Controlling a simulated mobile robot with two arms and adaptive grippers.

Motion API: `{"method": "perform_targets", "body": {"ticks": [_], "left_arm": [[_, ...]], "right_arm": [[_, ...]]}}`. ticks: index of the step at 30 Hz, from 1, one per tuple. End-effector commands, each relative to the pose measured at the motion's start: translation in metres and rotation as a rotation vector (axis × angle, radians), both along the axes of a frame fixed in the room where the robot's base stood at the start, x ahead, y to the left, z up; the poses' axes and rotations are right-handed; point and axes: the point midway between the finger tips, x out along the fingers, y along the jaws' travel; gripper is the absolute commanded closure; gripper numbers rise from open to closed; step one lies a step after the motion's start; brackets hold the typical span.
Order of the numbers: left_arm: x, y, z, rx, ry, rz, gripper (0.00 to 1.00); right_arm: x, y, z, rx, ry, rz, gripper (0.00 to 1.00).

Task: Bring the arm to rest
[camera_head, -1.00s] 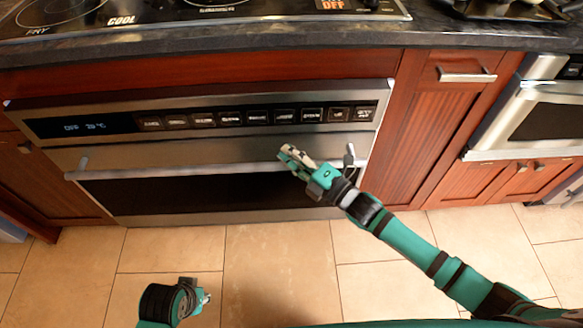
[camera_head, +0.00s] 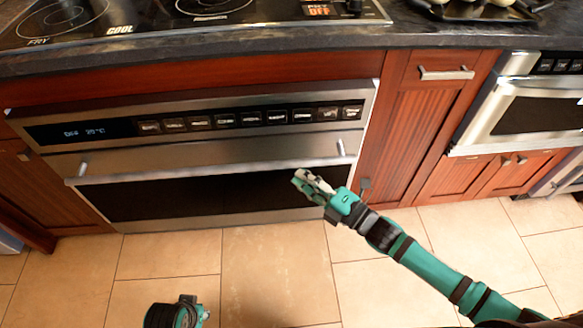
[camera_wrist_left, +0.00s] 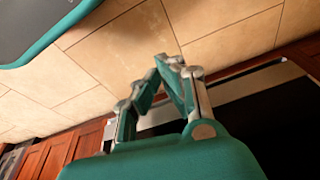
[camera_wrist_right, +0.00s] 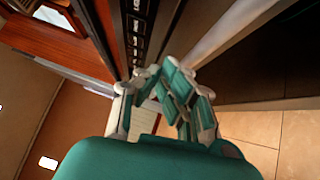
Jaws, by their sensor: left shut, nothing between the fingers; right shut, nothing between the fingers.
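My right gripper (camera_head: 310,184) is shut and empty in front of the right part of the microwave drawer (camera_head: 215,194); its arm comes in from the lower right. In the right wrist view my right gripper (camera_wrist_right: 163,82) shows its fingers together, with the drawer front beside it. My left gripper shows only in part at the bottom of the head view, low over the floor. In the left wrist view my left gripper (camera_wrist_left: 172,72) is shut with nothing between its fingers. The drawer looks closed, its bar handle (camera_head: 215,171) running across the front.
A dark countertop (camera_head: 250,38) with a cooktop (camera_head: 210,8) runs above the drawer. Red-brown cabinets (camera_head: 415,130) flank it, and a second steel oven (camera_head: 530,110) stands at the right. The tiled floor (camera_head: 275,265) in front is clear.

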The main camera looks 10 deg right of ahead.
Motion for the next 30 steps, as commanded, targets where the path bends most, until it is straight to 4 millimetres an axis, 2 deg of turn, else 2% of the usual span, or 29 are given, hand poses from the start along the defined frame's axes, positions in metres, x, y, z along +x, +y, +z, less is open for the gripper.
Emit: {"method": "perform_targets", "body": {"ticks": [3, 7, 15, 19, 23, 25, 28, 30], "left_arm": [[-0.002, 0.001, -0.007, 0.001, 0.008, 0.0, 1.0], [-0.006, 0.001, -0.015, 0.002, 0.018, 0.0, 1.0], [-0.01, 0.0, -0.019, 0.0, 0.026, 0.002, 1.0], [-0.009, 0.0, -0.019, 0.0, 0.024, 0.003, 1.0], [-0.009, 0.0, -0.018, 0.0, 0.024, 0.003, 1.0], [-0.009, 0.0, -0.018, 0.001, 0.023, 0.002, 1.0], [-0.009, 0.0, -0.018, 0.001, 0.023, 0.002, 1.0], [-0.009, 0.0, -0.018, 0.001, 0.023, 0.002, 1.0]], "right_arm": [[-0.016, -0.014, 0.0, -0.004, 0.002, 0.001, 1.0], [-0.026, -0.023, 0.0, -0.002, 0.001, 0.001, 1.0], [-0.03, -0.028, 0.0, 0.0, 0.001, -0.001, 1.0], [-0.026, -0.03, -0.012, 0.032, 0.092, -0.051, 1.0], [-0.02, -0.042, -0.051, 0.141, 0.371, -0.217, 1.0], [-0.025, -0.054, -0.083, 0.235, 0.579, -0.352, 1.0], [-0.046, -0.073, -0.131, 0.381, 0.873, -0.569, 1.0], [-0.067, -0.085, -0.159, 0.472, 1.042, -0.71, 1.0]]}}
